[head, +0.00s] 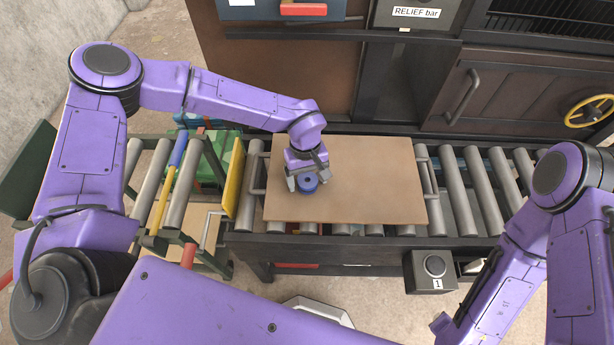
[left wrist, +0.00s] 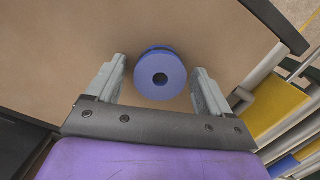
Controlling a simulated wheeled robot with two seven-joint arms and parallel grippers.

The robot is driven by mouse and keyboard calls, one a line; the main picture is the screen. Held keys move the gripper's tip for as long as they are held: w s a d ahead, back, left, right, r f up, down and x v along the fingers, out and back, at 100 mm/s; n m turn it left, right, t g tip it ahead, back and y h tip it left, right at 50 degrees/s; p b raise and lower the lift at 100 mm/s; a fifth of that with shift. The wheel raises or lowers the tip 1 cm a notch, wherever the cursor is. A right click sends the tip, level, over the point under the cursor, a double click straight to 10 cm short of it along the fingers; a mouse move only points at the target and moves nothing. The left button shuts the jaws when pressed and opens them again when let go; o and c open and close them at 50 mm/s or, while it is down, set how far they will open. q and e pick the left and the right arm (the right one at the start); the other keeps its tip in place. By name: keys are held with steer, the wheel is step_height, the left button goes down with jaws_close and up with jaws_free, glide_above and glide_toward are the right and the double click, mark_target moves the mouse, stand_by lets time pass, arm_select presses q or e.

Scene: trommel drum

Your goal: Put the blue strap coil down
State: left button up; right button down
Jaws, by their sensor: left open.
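The blue strap coil (head: 307,183) is a round blue roll with a dark hole in its middle. It sits on the tan board (head: 370,195), near the board's left side. My left gripper (head: 308,184) is open over the coil. In the left wrist view the coil (left wrist: 160,76) lies between the tips of the left gripper (left wrist: 158,85), with a gap on both sides. My right arm shows at the right of the head view, with its gripper (head: 440,325) at the lower edge, its jaws unclear.
The board lies across a roller conveyor (head: 455,185) and is otherwise bare. A side rack with a yellow plate (head: 233,177) stands at the left. A control box (head: 431,272) hangs on the front. A dark cabinet with a door handle (head: 462,97) and yellow handwheel (head: 589,110) stands behind.

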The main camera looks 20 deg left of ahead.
arm_select(q)
step_height(320, 180, up, 12)
steer(key=w+b, duration=0.1)
steer(key=shift+w+a, duration=0.15)
steer(key=shift+a, duration=0.3)
